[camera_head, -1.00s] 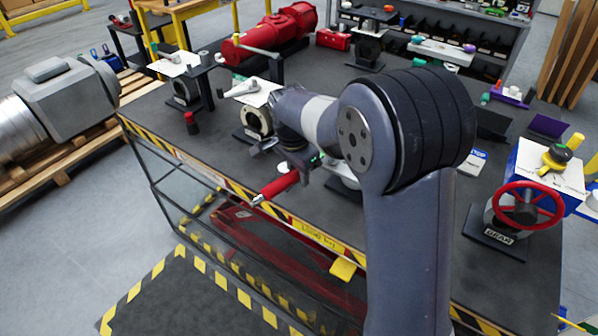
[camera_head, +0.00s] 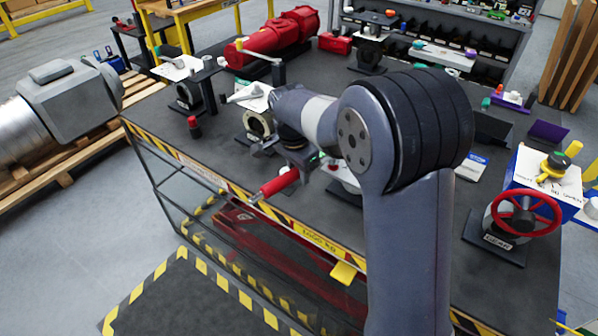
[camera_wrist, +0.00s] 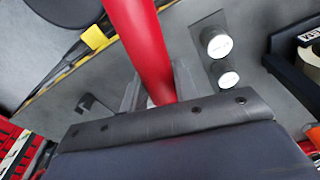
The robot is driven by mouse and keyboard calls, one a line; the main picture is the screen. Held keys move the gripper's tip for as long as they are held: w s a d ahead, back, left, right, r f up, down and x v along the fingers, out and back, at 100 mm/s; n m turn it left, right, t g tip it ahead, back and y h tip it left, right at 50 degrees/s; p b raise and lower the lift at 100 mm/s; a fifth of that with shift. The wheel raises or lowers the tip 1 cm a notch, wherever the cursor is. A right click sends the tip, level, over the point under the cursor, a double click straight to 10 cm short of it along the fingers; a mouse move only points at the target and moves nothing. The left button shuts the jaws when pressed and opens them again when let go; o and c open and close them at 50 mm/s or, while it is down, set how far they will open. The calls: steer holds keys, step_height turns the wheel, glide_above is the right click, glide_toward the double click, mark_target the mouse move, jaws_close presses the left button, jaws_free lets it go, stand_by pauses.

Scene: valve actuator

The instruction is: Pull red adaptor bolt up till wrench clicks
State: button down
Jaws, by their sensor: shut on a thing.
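My gripper (camera_head: 292,160) is shut on a red cylindrical handle (camera_head: 278,184) with a short silver tip pointing down and left. It is held over the table's front edge. In the wrist view the same red handle (camera_wrist: 140,40) passes between the fingers of my gripper (camera_wrist: 158,88) and runs out of the top of the picture. My own arm hides part of the table behind it. A small red and black upright piece (camera_head: 194,126) stands apart at the table's left front; I cannot tell whether it is the adaptor bolt. No click can be seen.
The dark table (camera_head: 225,150) has a yellow-black striped front edge. A grey valve body (camera_head: 258,122) stands behind my gripper. A red handwheel (camera_head: 523,212) stands at the right. A large red actuator (camera_head: 270,40) lies at the back.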

steer(key=shift+r+p, duration=1.1)
steer(key=shift+r, duration=0.6)
